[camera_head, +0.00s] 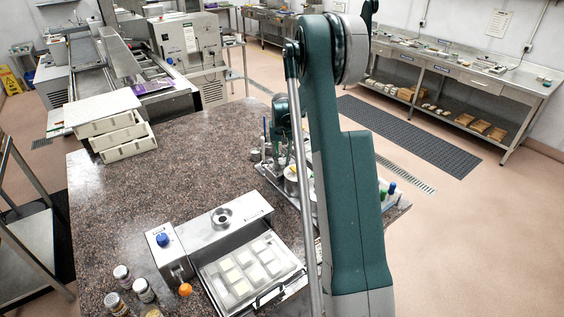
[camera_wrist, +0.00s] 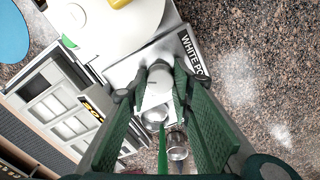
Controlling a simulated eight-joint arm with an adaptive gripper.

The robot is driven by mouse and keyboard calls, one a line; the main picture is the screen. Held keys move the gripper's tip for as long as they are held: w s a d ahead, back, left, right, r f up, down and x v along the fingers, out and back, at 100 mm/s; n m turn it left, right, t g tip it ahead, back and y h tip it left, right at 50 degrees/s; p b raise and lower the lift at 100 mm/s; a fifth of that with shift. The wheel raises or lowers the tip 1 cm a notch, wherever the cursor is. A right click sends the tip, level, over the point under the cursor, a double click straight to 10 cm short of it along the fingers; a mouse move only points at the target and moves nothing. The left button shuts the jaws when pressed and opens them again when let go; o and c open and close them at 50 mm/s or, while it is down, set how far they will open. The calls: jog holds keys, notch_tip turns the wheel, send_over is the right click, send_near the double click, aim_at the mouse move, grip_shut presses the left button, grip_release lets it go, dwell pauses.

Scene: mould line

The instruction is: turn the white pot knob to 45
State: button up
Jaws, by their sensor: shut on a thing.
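In the wrist view, the white pot (camera_wrist: 115,32) is a large round white shape at the top with something yellow on it. A pale round knob (camera_wrist: 157,88) is in front of the plate. My gripper (camera_wrist: 160,82) is shut on the knob, with green fingers on its two sides. The knob's pointer and scale numbers cannot be read. In the head view, my arm hides much of the pot station (camera_head: 295,192) and the knob cannot be made out.
Metal cups (camera_wrist: 177,146) and a green stick (camera_wrist: 162,152) are close below the knob in the wrist view. In the head view, a metal unit with a blue knob (camera_head: 162,239), a tray of moulds (camera_head: 285,248) and jars (camera_head: 122,274) stand in front.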

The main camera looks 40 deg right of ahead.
aim_at(282, 162)
jog(key=shift+n+b, duration=0.6)
jog(key=o, duration=0.9)
jog(key=shift+r, duration=0.15)
notch_tip(282, 162, up, 12)
jog(key=shift+f, duration=0.1)
dwell(0.3)
